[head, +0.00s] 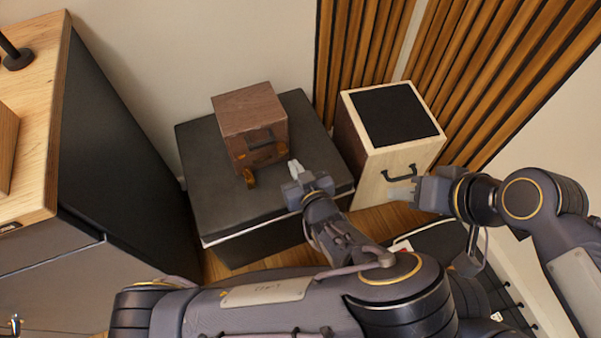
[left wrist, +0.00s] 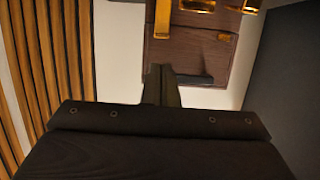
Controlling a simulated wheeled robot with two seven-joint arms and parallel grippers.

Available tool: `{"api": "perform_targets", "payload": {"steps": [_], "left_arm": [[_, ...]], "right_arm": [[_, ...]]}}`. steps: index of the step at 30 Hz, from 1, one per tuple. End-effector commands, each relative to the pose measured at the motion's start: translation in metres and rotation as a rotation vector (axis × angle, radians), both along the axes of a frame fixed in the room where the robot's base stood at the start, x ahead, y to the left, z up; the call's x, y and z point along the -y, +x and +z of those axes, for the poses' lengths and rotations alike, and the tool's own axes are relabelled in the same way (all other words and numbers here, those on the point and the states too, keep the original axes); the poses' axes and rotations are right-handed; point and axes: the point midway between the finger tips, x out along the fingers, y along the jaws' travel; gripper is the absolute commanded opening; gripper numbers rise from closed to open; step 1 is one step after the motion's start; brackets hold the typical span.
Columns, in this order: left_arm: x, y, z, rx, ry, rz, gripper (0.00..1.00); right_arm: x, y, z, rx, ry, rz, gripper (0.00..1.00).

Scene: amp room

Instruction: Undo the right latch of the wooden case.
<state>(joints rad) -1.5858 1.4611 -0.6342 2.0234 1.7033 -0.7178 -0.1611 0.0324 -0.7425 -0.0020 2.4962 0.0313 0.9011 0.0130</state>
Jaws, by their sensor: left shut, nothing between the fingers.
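The wooden case (head: 252,108) is dark brown and stands on a black box, with a dark handle (head: 263,137) on its front. One brass latch piece (head: 249,178) sticks out low at the front left. Another brass part (head: 283,149) shows at the front right, near my left gripper (head: 295,168). That gripper is shut and empty, just in front of the case's right side. The left wrist view shows the case (left wrist: 190,55) with several brass pieces, one a long strip (left wrist: 162,18) in line with the shut fingers (left wrist: 162,72). Contact is unclear. My right gripper (head: 401,193) is by the pale box; its jaw state is unclear.
The black box (head: 205,180) under the case has bare top around it. A pale wooden box (head: 372,160) with a black top and handle stands right. A large black cabinet (head: 115,150) with a wooden top is left. Slatted panels (head: 365,45) stand behind.

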Motion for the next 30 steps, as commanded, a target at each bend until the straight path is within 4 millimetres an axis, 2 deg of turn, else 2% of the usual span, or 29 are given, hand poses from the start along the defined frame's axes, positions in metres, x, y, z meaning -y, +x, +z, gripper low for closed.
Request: {"api": "perform_targets", "payload": {"steps": [18,30], "left_arm": [[-0.018,0.053,-0.02,-0.002,-0.002,0.0,0.0],[-0.021,0.063,-0.021,-0.003,-0.001,0.0,0.0]], "right_arm": [[0.0,0.0,-0.036,0.0,0.0,0.0,0.36],[0.0,0.0,-0.04,0.0,0.0,0.0,0.36]]}}
